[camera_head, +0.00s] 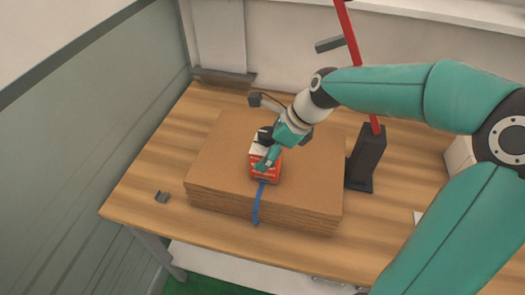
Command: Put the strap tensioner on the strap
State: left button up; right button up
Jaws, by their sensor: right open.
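The strap tensioner (268,174), a small red and white tool, sits on top of a stack of cardboard sheets (222,160). The blue strap (257,204) comes out from under the tensioner's front end and runs down the front of the stack. Whether the strap is threaded in the tensioner cannot be seen. My right gripper (268,147) is open, right over the tensioner and overlapping its back part in the view. Its fingers hide part of the tool, and contact cannot be told. My left gripper is not in view.
The stack lies on a wooden table (143,178). A small dark piece (162,197) lies left of it. A dark stand (367,158) with a red pole (352,40) stands close on the right. A wall closes the left side. The table's left part is mostly clear.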

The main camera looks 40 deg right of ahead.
jog(key=shift+r, duration=0.1)
jog(key=v, duration=1.2)
jog(key=shift+a, duration=0.1)
